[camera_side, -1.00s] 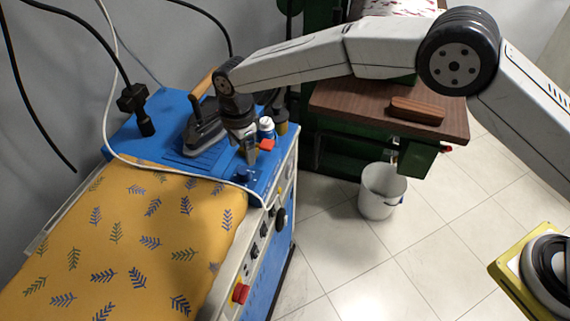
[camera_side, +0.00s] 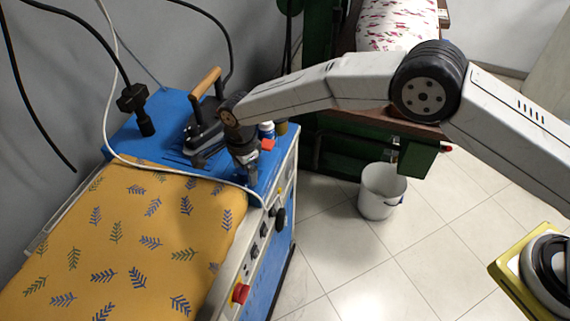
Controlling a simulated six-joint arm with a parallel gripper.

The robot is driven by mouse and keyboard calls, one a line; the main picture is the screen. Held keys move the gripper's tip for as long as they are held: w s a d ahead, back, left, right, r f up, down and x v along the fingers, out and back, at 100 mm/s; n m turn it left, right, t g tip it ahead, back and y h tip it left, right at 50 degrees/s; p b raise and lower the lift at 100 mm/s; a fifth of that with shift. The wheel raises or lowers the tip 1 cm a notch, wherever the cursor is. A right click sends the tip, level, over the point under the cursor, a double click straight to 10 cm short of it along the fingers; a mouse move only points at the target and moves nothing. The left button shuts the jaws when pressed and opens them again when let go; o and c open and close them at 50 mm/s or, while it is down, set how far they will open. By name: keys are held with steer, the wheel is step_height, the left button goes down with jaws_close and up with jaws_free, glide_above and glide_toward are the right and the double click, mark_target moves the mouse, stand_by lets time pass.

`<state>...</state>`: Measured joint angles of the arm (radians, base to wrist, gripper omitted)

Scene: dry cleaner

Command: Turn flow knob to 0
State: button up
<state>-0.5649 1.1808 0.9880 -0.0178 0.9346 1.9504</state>
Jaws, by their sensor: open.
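My gripper (camera_side: 249,170) is over the right front corner of the blue ironing station top, pointing down, close to the surface; it is open. Its fingers are small and dark here. A small blue part that shows at this corner earlier is now mostly hidden behind the gripper. The front panel carries a large black knob (camera_side: 281,218) and smaller black knobs (camera_side: 263,229). No label is readable, so I cannot tell which one is the flow knob. My gripper is above and left of the large black knob, apart from it.
An iron (camera_side: 203,130) with a wooden handle stands behind my gripper. A white bottle (camera_side: 266,130) and a red item (camera_side: 268,145) are close by. A white cable (camera_side: 180,173) crosses the top. A red button (camera_side: 241,292) is on the panel. A white bucket (camera_side: 381,192) stands on open floor.

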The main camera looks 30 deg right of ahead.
steer(key=shift+f, duration=0.2)
steer(key=shift+c, duration=0.2)
jaws_close()
